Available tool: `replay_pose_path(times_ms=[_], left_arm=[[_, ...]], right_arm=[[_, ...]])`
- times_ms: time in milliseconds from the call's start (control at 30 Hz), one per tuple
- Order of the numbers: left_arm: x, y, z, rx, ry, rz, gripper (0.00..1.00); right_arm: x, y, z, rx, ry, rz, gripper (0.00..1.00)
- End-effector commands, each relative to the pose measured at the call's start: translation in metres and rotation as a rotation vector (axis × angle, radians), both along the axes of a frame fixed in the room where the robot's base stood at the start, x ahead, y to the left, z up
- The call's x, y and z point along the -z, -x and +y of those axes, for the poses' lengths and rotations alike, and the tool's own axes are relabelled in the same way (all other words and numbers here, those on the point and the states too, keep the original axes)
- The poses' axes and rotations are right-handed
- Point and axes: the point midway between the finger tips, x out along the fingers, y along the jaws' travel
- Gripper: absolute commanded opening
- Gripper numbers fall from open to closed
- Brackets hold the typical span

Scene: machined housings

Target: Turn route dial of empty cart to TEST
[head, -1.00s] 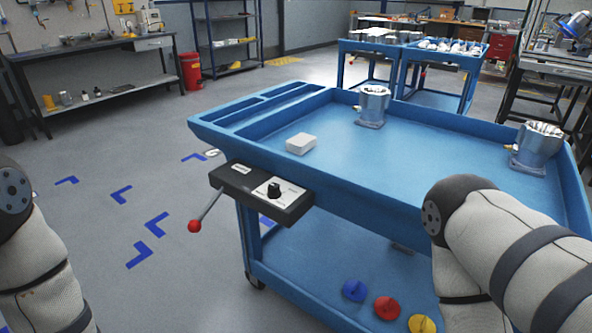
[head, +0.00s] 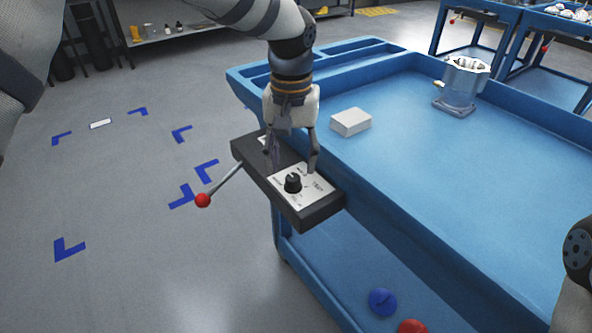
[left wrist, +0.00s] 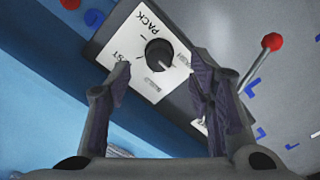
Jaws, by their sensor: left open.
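The blue cart (head: 420,190) carries a dark control box (head: 305,215) on its near left edge. A black route dial (head: 292,183) sits on the box's white label plate; in the left wrist view the dial (left wrist: 158,54) shows between the fingers, with PACK and part of TEST legible. I cannot tell surely which mark its pointer faces. My left gripper (head: 291,165) is open and empty, pointing down just above and behind the dial, its fingers (left wrist: 160,80) apart either side of it in the left wrist view. Contact is not visible. My right gripper is out of view.
A red-knobbed lever (head: 203,200) sticks out from the box's left side. On the cart's top are a white block (head: 351,122) and a metal housing (head: 460,85). Blue and red discs (head: 382,302) lie on the lower shelf. Floor left is open, with blue corner marks.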

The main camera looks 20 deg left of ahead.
Motion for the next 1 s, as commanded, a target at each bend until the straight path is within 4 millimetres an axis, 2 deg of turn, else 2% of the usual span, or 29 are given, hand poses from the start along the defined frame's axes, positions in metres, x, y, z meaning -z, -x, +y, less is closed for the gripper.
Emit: replay_pose_path(times_ms=[100, 200, 500, 567, 700, 733, 1000], left_arm=[[0.024, 0.0, 0.0, -0.001, 0.001, 0.002, 0.48], [0.034, 0.0, 0.0, 0.0, 0.001, 0.0, 0.48], [0.038, 0.0, 0.0, 0.0, 0.001, -0.002, 0.48], [0.038, 0.0, 0.0, 0.0, 0.001, -0.002, 0.37], [0.038, 0.0, 0.0, 0.0, 0.001, -0.002, 0.05], [0.038, 0.0, 0.0, 0.0, 0.001, -0.002, 0.0], [0.038, 0.0, 0.0, 0.015, 0.0, -0.002, 0.0]], right_arm=[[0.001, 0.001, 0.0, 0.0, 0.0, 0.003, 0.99], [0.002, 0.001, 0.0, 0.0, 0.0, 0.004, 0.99], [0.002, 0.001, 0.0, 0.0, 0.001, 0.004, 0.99], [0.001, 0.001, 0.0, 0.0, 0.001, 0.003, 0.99], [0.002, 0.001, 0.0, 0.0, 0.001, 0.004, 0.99], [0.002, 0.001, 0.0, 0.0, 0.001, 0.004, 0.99], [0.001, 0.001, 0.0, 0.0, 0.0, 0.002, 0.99]])
